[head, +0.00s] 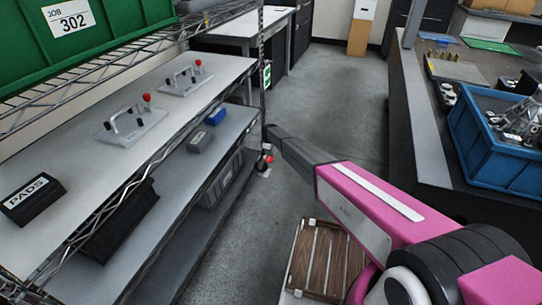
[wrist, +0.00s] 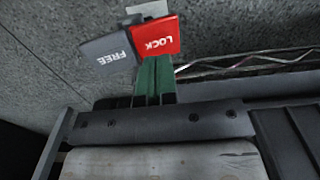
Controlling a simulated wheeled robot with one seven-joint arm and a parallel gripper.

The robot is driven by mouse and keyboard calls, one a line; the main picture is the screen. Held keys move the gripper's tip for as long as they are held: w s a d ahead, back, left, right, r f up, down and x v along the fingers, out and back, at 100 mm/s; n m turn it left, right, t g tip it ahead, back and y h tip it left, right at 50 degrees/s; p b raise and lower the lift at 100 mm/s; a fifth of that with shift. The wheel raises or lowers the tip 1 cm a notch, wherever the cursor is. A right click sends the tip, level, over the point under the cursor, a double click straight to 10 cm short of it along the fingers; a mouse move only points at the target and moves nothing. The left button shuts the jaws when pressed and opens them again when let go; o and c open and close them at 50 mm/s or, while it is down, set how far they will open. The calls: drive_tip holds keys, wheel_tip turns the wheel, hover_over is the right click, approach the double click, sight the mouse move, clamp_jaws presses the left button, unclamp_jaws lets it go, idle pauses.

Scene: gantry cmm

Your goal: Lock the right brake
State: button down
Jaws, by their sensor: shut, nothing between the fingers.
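The brake pedal at the rack's near-right caster has a red LOCK half (wrist: 157,40) and a grey FREE half (wrist: 108,56) in the wrist view. In the head view its red part (head: 267,158) shows small at the foot of the rack post. My gripper (wrist: 154,62) is shut and empty, its green fingertips close below the LOCK half. I cannot tell whether they touch it. In the head view my gripper (head: 272,133) shows dark at the end of my pink arm, just above the caster, partly hiding the post. Which way the pedal is tilted is unclear.
The wire rack (head: 262,80) with grey shelves stands at left, holding a green JOB 302 bin (head: 95,40), a PADS box (head: 32,198) and clamps. A counter with a blue crate (head: 490,145) stands at right. The aisle floor (head: 325,100) between is clear.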

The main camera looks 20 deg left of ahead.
sight(269, 159)
drive_tip(key=shift+r, duration=3)
drive_tip(key=s+d+r+m, duration=0.4)
drive_tip(key=s+d+r, duration=0.35)
drive_tip(key=d, duration=0.65)
drive_tip(key=s+d+r+m, duration=0.5)
drive_tip(key=s+d, duration=0.4)
drive_tip(key=d, duration=0.5)
drive_tip(key=s+d+r+m, duration=0.2)
drive_tip(key=s+d+r, duration=0.6)
drive_tip(key=d, duration=0.7)
drive_tip(key=s+d+r+m, duration=0.3)
drive_tip(key=s+d, duration=0.3)
drive_tip(key=s, duration=0.2)
drive_tip(key=s+d+r+m, duration=0.3)
drive_tip(key=s+d, duration=0.3)
drive_tip(key=s, duration=0.3)
drive_tip(key=shift+s+r, duration=0.15)
drive_tip(key=shift+r, duration=0.65)
drive_tip(key=shift+a, duration=0.1)
